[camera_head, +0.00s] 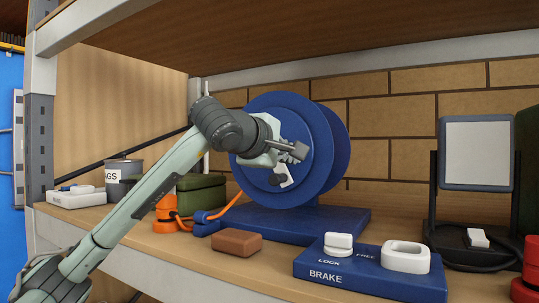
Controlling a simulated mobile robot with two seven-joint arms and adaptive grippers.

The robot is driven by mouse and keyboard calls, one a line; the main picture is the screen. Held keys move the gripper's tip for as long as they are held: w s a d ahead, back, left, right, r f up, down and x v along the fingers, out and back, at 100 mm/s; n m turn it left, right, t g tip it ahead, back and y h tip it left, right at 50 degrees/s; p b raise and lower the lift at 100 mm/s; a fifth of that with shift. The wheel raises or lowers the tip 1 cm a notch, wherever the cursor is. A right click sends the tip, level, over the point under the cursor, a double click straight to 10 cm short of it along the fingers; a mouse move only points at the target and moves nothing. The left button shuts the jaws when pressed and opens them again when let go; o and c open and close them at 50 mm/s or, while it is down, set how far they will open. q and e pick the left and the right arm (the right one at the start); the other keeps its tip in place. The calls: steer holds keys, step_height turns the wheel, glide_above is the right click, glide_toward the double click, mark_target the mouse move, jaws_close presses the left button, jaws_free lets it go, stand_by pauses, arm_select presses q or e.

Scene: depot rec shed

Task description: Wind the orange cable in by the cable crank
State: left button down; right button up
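A blue cable reel (338,130) stands on a blue base (330,220) on the shelf. The orange cable (228,206) runs from low on the reel's left side toward an orange block (166,208). My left gripper (290,163) is in front of the reel's face, its fingers pointing right. A small pale piece (286,180) and a dark piece show just below the fingers at the reel's face; I cannot tell which is the crank. The gripper hides part of the reel, and its grip is unclear. My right gripper is out of view.
A blue brake box (340,272) marked LOCK and FREE stands at front right, with a round white knob (338,245) by LOCK and a white loop (405,257) at right. A brown block (236,242) lies before the reel. A lamp (477,152) stands right; a shelf board (330,30) hangs above.

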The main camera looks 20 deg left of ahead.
arm_select(q)
steer(key=shift+a+f+b, duration=0.2)
steer(key=shift+f+b, duration=0.2)
steer(key=shift+f, duration=0.15)
steer(key=shift+a+f+b, duration=0.15)
steer(key=shift+f+b, duration=0.2)
steer(key=shift+f, duration=0.15)
steer(key=shift+a, duration=0.1)
steer(key=shift+a+f+b, duration=0.35)
steer(key=shift+f+b, duration=0.25)
steer(key=shift+w+a+f, duration=0.1)
steer(key=shift+a+f, duration=0.05)
steer(key=shift+a, duration=0.2)
